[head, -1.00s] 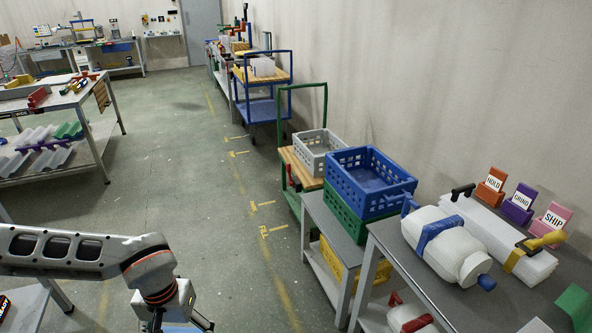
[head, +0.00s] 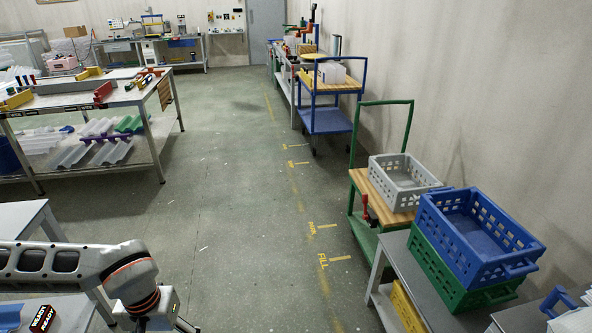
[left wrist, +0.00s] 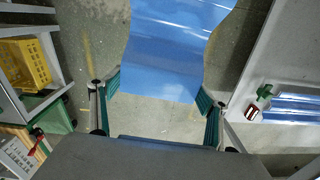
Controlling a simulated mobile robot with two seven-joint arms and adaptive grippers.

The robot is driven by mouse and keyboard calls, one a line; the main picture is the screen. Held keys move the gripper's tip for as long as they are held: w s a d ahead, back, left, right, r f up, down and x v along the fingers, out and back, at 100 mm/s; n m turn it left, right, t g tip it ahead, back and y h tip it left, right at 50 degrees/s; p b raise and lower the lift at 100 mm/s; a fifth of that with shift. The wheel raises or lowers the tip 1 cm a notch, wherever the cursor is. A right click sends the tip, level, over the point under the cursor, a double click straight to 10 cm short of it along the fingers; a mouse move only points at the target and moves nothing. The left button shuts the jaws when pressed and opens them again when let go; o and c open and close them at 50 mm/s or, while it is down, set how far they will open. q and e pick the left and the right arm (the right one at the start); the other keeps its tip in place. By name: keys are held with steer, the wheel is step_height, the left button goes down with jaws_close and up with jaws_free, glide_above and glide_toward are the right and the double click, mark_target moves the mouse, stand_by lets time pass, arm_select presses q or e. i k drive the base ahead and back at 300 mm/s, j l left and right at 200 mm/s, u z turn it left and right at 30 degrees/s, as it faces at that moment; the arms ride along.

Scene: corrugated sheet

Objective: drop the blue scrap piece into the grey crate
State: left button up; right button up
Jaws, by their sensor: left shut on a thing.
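The blue scrap piece (left wrist: 170,45) is a wavy translucent sheet in the left wrist view. My left gripper (left wrist: 160,88) is shut on it, with one finger at each side edge, and the sheet extends beyond the fingertips over the floor. In the head view only my left arm and wrist show at the lower left; the fingers and the sheet are out of frame. The grey crate (head: 402,180) stands on the wooden top of a green cart to the right, well away from my left arm. Its slotted side shows at the lower left of the left wrist view (left wrist: 17,154).
A blue crate (head: 430,215) sits on a green crate (head: 420,262) on a bench nearer than the green cart (head: 408,120). The cart's upright handle rises behind the grey crate. A yellow crate (left wrist: 25,62) is below the bench. The floor aisle (head: 230,200) is clear.

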mark_target(402, 181)
steer(key=i+u, duration=0.2)
steer(key=i, duration=1.05)
steer(key=i+j+z, duration=0.1)
steer(key=i+z, duration=0.25)
steer(key=i, duration=0.2)
steer(key=i+j+z, duration=0.35)
steer(key=i, duration=0.15)
steer(key=i+z, duration=0.15)
steer(key=z, duration=0.25)
steer(key=i+z, duration=0.2)
steer(key=z, duration=0.2)
steer(key=i+j+z, duration=0.15)
steer(key=z, duration=0.25)
steer(key=i+j+z, duration=0.1)
steer(key=z, duration=0.3)
steer(key=i+j+z, duration=0.2)
steer(key=z, duration=0.2)
steer(key=i+j+z, duration=0.2)
steer(key=z, duration=0.2)
